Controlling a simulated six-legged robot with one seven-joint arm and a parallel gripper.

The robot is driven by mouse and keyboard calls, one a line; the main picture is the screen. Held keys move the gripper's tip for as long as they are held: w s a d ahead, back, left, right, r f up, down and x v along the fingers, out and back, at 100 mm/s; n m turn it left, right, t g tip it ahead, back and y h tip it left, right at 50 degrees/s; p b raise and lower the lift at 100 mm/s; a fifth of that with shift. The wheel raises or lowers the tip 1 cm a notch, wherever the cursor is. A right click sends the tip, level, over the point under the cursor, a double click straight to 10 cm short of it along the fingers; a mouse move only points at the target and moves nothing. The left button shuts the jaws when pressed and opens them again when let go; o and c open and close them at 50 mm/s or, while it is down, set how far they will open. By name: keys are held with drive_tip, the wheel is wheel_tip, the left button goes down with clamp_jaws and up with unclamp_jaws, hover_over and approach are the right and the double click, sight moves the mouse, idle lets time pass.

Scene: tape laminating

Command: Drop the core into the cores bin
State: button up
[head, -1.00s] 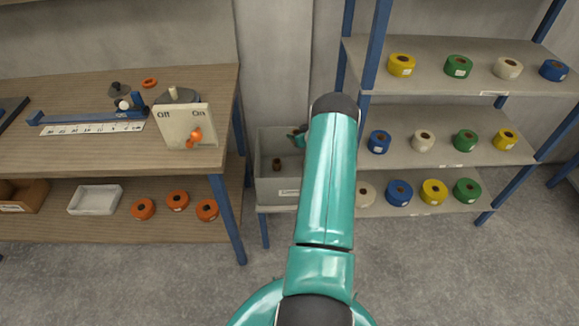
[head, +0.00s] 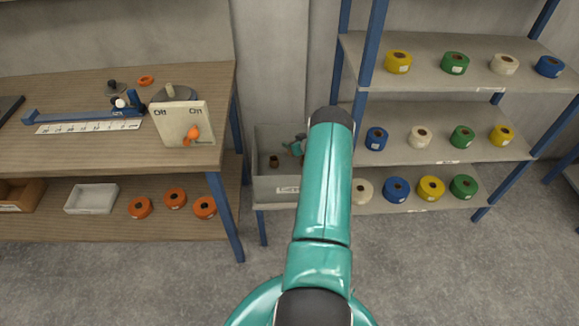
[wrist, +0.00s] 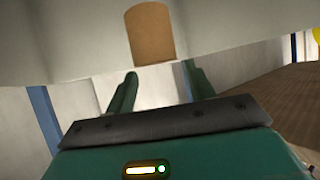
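The cores bin (head: 262,188) is a grey open box with a pale label on its front, standing between the workbench and the shelf rack. A small brown core (head: 273,161) shows inside it, against the bin's interior. My gripper (head: 293,147) is at the right part of the bin's opening, to the right of the core and partly hidden behind my arm. In the wrist view its two green fingers (wrist: 160,88) are apart with nothing between them. A brown core (wrist: 150,33) shows beyond the fingertips, against a pale surface, apart from both fingers.
The workbench (head: 60,155) on the left holds a blue measuring tool and a pale switch box (head: 183,123). Orange rolls (head: 175,198) and a white tray (head: 91,198) lie on its lower shelf. The rack (head: 440,150) on the right holds several coloured tape rolls.

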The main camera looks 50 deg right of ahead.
drive_tip(key=shift+o, duration=0.9)
drive_tip(key=v, duration=1.3)
drive_tip(key=shift+s+r, duration=0.15)
drive_tip(key=shift+s, duration=0.2)
drive_tip(key=shift+a, duration=0.1)
